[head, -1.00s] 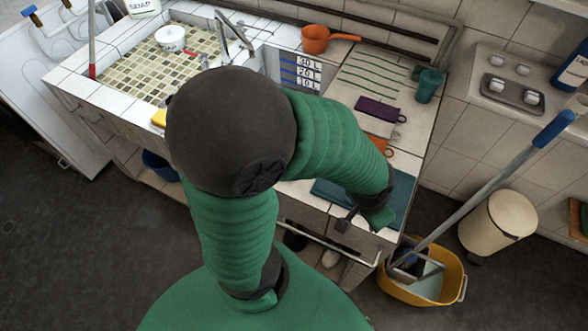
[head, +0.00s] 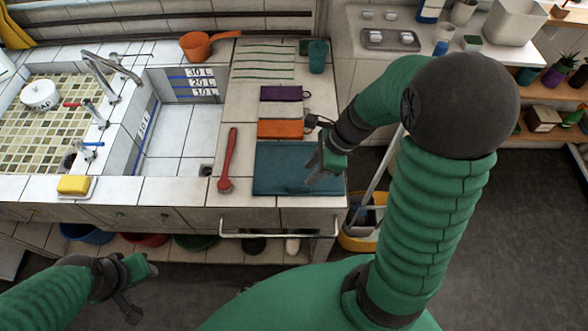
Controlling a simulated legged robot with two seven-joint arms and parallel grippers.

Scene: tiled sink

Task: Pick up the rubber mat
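A flat teal mat (head: 275,180), which I take as the rubber mat, lies on the white tiled counter near its front edge, right of the sink. My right gripper (head: 316,170) is over the mat's right part, with its grey fingers apart and nothing seen between them. I cannot tell whether the fingertips touch the mat. The gripper hides part of the mat's right side. My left gripper (head: 138,290) is low at the left, in front of the counter and away from the mat.
A red brush (head: 228,160) lies just left of the mat. An orange cloth (head: 281,128) and a purple cloth (head: 284,93) lie behind it. A teal cup (head: 318,57) stands farther back. A rail (head: 275,234) runs along the counter front. A yellow bucket (head: 360,238) stands below right.

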